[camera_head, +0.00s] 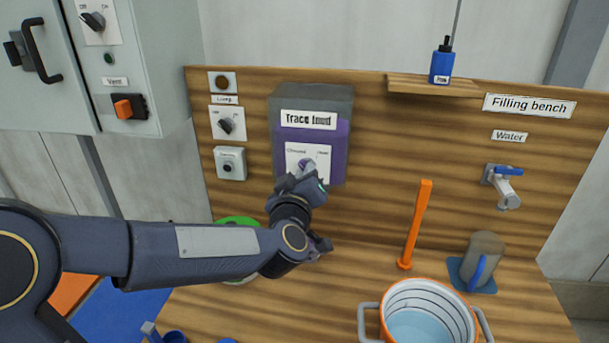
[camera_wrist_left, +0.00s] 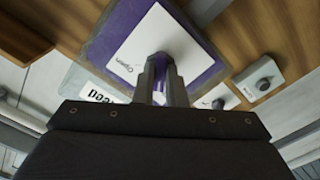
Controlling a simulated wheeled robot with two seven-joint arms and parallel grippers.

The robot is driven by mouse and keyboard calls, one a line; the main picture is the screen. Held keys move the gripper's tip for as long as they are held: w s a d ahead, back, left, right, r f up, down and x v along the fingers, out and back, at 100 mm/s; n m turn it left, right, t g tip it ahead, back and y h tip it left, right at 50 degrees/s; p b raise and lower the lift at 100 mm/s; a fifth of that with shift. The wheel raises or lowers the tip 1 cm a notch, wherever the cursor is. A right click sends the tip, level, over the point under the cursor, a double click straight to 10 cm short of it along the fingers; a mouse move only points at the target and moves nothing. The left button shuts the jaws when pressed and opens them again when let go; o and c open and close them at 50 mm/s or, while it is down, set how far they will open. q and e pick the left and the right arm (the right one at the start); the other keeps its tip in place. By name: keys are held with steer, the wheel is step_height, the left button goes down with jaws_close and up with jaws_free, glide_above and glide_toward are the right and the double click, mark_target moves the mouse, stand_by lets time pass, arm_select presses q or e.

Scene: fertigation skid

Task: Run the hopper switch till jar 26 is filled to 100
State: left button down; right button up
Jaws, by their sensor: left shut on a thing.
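The hopper (camera_head: 340,110) is a grey box with a purple front on the wooden backboard, with a label that seems to read "Trace feed". Its switch (camera_head: 303,163) is a purple knob on a white plate with "Closed" at left. My left gripper (camera_head: 306,173) is at this plate, shut on the switch, and covers most of it. In the left wrist view the fingertips (camera_wrist_left: 161,65) meet at the white plate; "Open" shows beside them. I see no jar marked 26. A green-rimmed thing (camera_head: 238,221) under the hopper is mostly hidden by my arm. My right gripper is not in view.
An orange pot (camera_head: 417,289) with bluish liquid stands at the bench front. Behind it are an orange post (camera_head: 415,225) and a grey jug (camera_head: 482,260) on a blue mat. A water tap (camera_head: 503,185) is at right, a lamp switch (camera_head: 226,124) left of the hopper.

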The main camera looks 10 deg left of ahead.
arm_select(q)
steer(key=shift+n+b, duration=0.8)
steer(key=shift+b, duration=0.15)
steer(key=c, duration=1.5)
jaws_free()
steer(key=s+b, duration=0.1)
steer(key=s, duration=0.6)
steer(key=shift+s, duration=0.4)
